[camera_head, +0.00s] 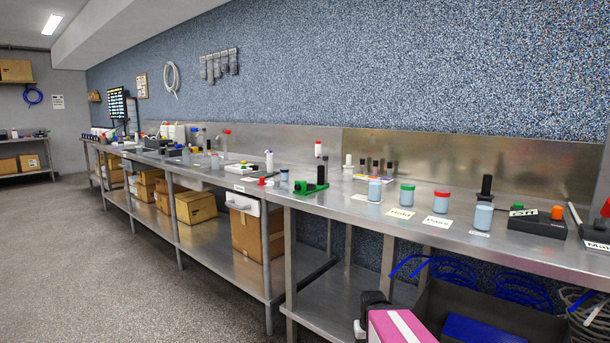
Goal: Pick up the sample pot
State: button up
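Several small pale-blue pots stand upright in a row on the right part of the steel bench. I cannot tell which one is the sample pot. My gripper is not in view.
The steel bench (330,198) runs along the wall. A black device (537,224) with an orange part stands right of the pots. A green stand (311,188) with a black piece is to their left. A pink box (400,328) and a dark crate (450,298) are below.

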aim_at(284, 172)
jog(key=i+j+z, duration=0.15)
jog(key=j, duration=0.5)
jog(key=i+j+z, duration=0.2)
jog(key=j, duration=0.45)
jog(key=j+z, duration=0.15)
jog(key=j, duration=0.55)
